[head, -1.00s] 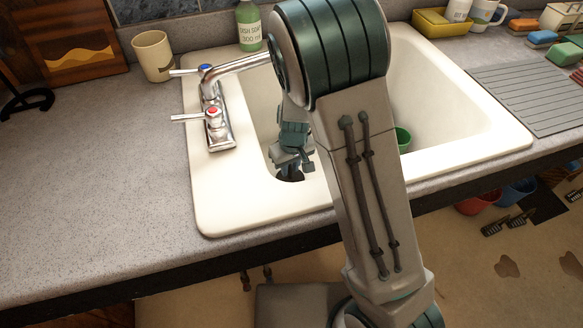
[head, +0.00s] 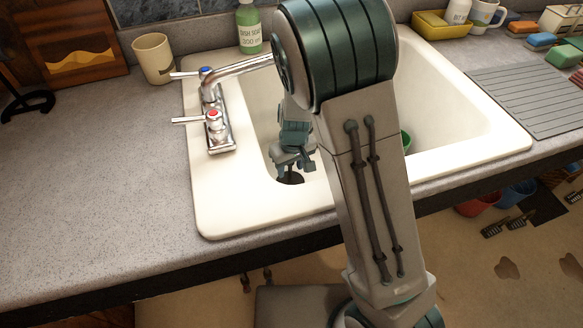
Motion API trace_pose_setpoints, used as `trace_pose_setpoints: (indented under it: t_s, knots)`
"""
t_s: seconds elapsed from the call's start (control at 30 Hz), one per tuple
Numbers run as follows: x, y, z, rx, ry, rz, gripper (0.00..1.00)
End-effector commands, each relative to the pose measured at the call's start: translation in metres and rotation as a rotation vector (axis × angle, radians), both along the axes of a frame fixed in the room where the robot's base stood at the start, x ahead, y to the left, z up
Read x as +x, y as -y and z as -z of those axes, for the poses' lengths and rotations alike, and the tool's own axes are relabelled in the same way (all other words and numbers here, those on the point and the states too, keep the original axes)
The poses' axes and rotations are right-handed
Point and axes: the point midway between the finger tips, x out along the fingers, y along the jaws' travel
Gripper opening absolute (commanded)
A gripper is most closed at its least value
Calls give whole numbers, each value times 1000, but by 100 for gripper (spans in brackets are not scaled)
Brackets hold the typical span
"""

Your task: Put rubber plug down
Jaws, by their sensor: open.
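My gripper (head: 291,168) is low inside the white sink (head: 207,205), at its left part, pointing down. Its jaws are open. A dark round shape (head: 290,179) shows on the sink floor right under the fingertips. It may be the rubber plug or the drain; I cannot tell which at this size. I cannot tell whether the fingers touch it. My arm hides the middle of the sink.
The chrome faucet (head: 214,118) stands on the sink's left rim, its spout reaching toward my arm. A green cup (head: 405,140) is partly hidden behind my arm. A beige mug (head: 153,58) and a soap bottle (head: 248,28) stand behind.

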Motion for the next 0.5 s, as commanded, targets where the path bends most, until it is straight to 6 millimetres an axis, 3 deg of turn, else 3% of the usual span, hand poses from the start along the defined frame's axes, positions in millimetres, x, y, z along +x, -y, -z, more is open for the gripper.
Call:
trace_pose_setpoints:
  t_s: [0.2, 0.5]
  knots:
    - [-4, 2, -40, 1, 3, -1, 43]
    - [-6, 3, -57, 0, -1, 1, 43]
